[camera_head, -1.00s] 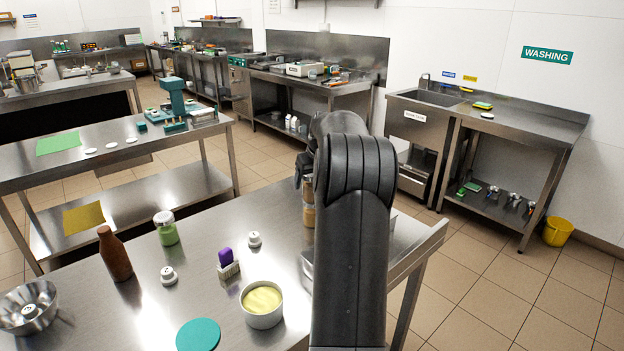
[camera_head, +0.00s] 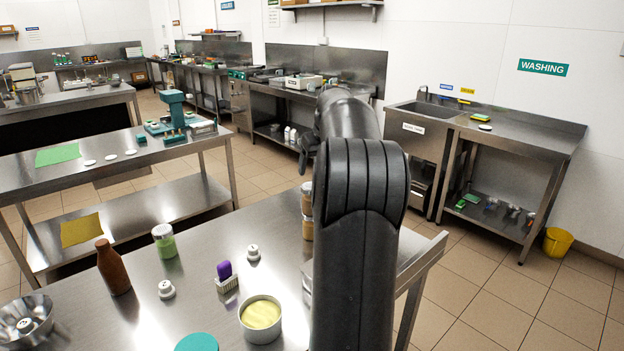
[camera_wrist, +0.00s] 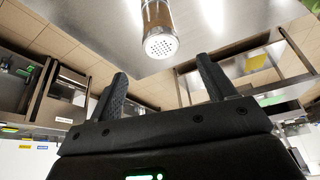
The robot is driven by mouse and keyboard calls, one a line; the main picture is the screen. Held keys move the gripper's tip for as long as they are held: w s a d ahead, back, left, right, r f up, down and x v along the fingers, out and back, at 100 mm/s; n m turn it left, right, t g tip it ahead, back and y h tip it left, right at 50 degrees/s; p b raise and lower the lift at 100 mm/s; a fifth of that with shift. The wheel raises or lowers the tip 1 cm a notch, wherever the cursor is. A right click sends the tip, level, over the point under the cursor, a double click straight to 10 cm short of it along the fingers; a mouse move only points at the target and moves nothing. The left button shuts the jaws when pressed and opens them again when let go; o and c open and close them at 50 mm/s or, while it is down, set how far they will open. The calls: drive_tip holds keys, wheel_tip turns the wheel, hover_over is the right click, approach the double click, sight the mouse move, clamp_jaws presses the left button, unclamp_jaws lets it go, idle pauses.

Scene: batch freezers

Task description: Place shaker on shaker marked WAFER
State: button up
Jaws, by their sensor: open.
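Two shakers with brownish contents stand one above the other on the near steel table, partly hidden by my arm in the head view. The upper shaker (camera_head: 307,198) has a pale metal lid and sits upright on the lower shaker (camera_head: 307,230). No WAFER marking is readable. In the wrist view the upper shaker (camera_wrist: 160,42) shows its perforated metal lid, beyond my fingertips and apart from them. My gripper (camera_wrist: 164,80) is open and empty. In the head view it is mostly hidden by my arm, above the shakers.
On the same table stand a green-filled jar (camera_head: 164,241), a brown bottle (camera_head: 112,267), a cream-filled bowl (camera_head: 261,318), a purple item in a small holder (camera_head: 225,277), two small white weights (camera_head: 253,252) and a metal bowl (camera_head: 26,320). A teal disc (camera_head: 197,343) lies in front.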

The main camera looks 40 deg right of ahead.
drive_tip(key=shift+s+r, duration=0.1)
drive_tip(key=shift+r, duration=0.1)
drive_tip(key=s+a+r+n, duration=0.1)
drive_tip(key=s+a, duration=0.1)
drive_tip(key=a, duration=0.7)
drive_tip(key=s+a+r, duration=0.2)
drive_tip(key=s+a, duration=0.1)
drive_tip(key=a, duration=0.6)
drive_tip(key=s+a+r+n, duration=0.1)
drive_tip(key=s+a, duration=0.1)
drive_tip(key=a, duration=0.7)
drive_tip(key=s+a+f, duration=0.5)
drive_tip(key=s+a, duration=0.3)
drive_tip(key=s, duration=0.2)
drive_tip(key=s+a+f+n+t+y, duration=0.1)
drive_tip(key=s+a+f, duration=0.4)
drive_tip(key=s+a, duration=0.3)
drive_tip(key=s, duration=0.2)
drive_tip(key=shift+s+a+f, duration=0.25)
drive_tip(key=shift+s+a, duration=0.1)
drive_tip(key=shift+o, duration=0.4)
